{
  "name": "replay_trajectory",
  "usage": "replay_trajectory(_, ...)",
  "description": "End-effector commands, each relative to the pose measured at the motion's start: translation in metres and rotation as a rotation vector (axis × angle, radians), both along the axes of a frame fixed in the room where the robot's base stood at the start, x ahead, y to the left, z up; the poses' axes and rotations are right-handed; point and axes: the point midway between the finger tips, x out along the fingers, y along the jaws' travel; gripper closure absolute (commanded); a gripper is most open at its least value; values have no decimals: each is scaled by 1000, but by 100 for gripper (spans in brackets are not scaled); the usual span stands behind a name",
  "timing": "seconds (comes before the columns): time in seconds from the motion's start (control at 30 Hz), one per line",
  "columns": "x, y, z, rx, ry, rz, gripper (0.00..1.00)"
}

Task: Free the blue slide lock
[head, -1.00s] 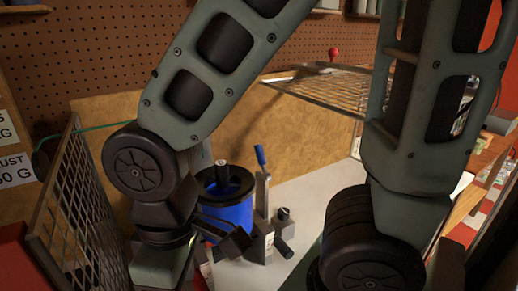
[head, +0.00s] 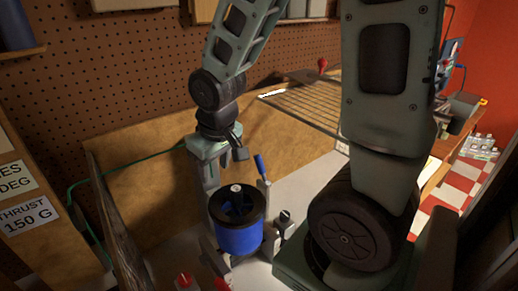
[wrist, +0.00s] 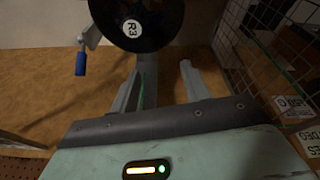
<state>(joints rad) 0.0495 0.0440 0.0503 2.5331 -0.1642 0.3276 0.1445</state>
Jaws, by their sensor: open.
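A ducted rotor with a blue ring (head: 238,240) and a black rotor stands on the pale bench in the head view. In the wrist view its black disc, marked R3 (wrist: 132,26), shows at the top. A blue-handled lever (head: 261,166) rises behind and right of the ring; its blue grip (wrist: 80,63) shows at upper left in the wrist view. I cannot tell whether this is the blue slide lock. My gripper (wrist: 160,72) is open, its fingers pointing toward the rotor's stand, apart from the blue grip. In the head view the hand is behind and left of the ring.
A wire mesh panel (head: 300,107) juts out at the back, and another stands at the left (head: 118,230). Wooden boards close the back. A small grey post with a black knob (head: 285,222) stands right of the ring. A green cable (head: 120,180) runs along the left.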

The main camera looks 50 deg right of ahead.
Motion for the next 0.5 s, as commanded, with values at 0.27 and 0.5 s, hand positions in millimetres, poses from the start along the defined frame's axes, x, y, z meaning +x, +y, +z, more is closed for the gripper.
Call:
replay_trajectory(0.27,20,-164,1,-81,-108,-326,53)
replay_trajectory(0.5,16,-207,-14,-76,-139,-393,53)
